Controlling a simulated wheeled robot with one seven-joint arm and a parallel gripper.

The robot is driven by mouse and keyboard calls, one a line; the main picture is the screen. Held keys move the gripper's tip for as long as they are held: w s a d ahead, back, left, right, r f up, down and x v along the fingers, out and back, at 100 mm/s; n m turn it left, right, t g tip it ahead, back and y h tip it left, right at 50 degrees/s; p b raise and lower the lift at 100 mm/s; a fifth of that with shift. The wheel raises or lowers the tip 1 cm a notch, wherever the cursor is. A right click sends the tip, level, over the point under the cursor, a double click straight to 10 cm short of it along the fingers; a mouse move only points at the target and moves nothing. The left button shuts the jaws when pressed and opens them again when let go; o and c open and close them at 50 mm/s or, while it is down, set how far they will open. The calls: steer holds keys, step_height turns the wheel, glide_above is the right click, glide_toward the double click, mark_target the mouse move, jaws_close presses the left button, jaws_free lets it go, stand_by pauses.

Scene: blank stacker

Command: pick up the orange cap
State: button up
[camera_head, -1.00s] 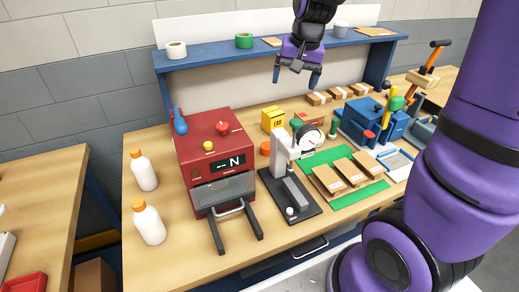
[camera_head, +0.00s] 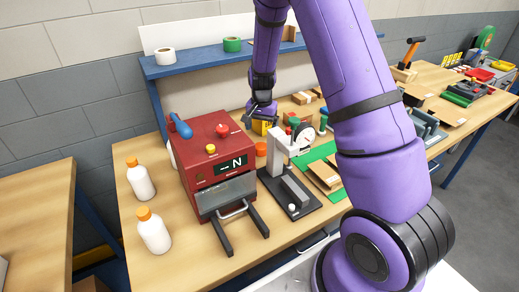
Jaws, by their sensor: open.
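A small round orange cap (camera_head: 261,149) lies on the workbench between the red machine and the grey dial press. Two white bottles, a rear one (camera_head: 140,180) and a front one (camera_head: 153,231), stand at the left with orange tops. My gripper (camera_head: 262,116) is open, above and behind the loose orange cap, near a yellow box (camera_head: 260,128) that it partly covers. Nothing shows between its fingers. The picture is too small to tell the exact gap between the fingers and the box.
The red machine (camera_head: 208,150) stands left of the cap, with two dark arms at its front. The dial press (camera_head: 283,160) stands close to the right. A blue shelf (camera_head: 195,65) runs behind. My arm hides much of the bench's right part.

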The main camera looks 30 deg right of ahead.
mark_target(261, 145)
step_height(261, 145, down, 9)
steer(key=shift+a+r, duration=0.1)
steer(key=shift+a, duration=0.05)
stand_by(0.4)
steer(key=shift+c, duration=0.4)
steer(key=c, duration=0.9)
